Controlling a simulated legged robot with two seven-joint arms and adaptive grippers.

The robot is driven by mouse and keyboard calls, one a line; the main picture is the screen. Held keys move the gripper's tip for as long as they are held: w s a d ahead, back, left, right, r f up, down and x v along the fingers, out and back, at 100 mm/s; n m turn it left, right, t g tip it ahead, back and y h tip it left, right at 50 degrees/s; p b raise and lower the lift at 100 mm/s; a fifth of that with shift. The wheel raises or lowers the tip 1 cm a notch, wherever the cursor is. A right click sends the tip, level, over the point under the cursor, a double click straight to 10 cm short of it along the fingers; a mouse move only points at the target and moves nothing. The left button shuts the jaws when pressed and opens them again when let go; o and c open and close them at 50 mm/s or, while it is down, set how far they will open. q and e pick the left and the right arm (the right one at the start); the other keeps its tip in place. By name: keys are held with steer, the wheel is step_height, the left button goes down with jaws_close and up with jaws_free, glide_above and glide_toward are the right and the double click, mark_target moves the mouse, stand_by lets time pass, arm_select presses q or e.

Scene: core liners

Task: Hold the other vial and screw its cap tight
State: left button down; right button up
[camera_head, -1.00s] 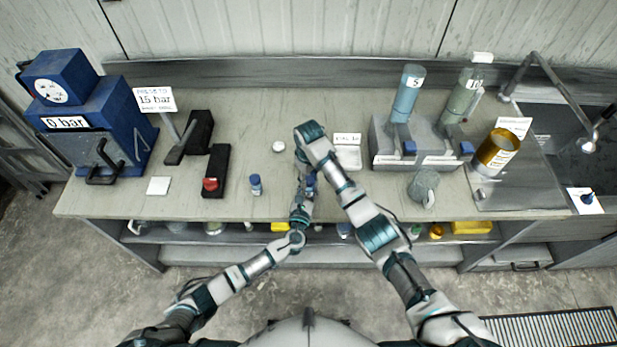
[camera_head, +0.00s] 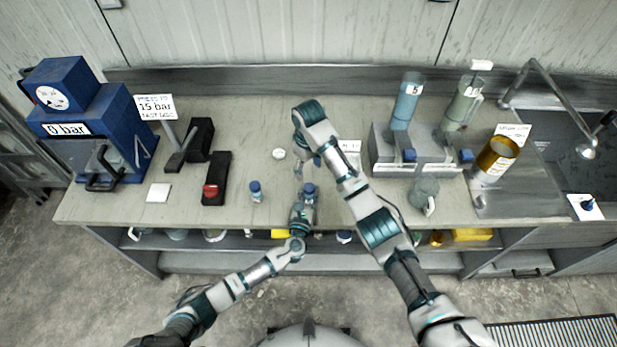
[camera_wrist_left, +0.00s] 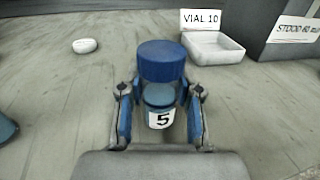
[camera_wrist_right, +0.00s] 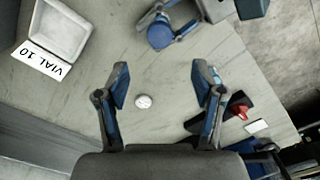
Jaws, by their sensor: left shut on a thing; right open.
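My left gripper (camera_head: 303,207) is shut on a vial labelled 5 (camera_wrist_left: 160,116), held upright over the front of the bench. A wide blue cap (camera_wrist_left: 161,61) sits on top of this vial, with a narrower band visible beneath it. How tight it is cannot be told. The cap also shows in the head view (camera_head: 309,188) and the right wrist view (camera_wrist_right: 161,35). My right gripper (camera_wrist_right: 160,85) is open and empty, pointing down, beyond the held vial and apart from it. Another blue-capped vial (camera_head: 256,191) stands upright to the left.
A small white disc (camera_head: 279,154) lies behind. A white tray with a VIAL 10 card (camera_wrist_left: 213,48) is right of the held vial. A black device with a red knob (camera_head: 212,190) and a blue press (camera_head: 95,125) stand left. A grey rack (camera_head: 415,150) stands right.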

step_height(320, 180, up, 2)
steer(key=shift+r, duration=0.25)
arm_select(q)
steer(key=c, duration=0.7)
jaws_free()
steer(key=v, duration=1.2)
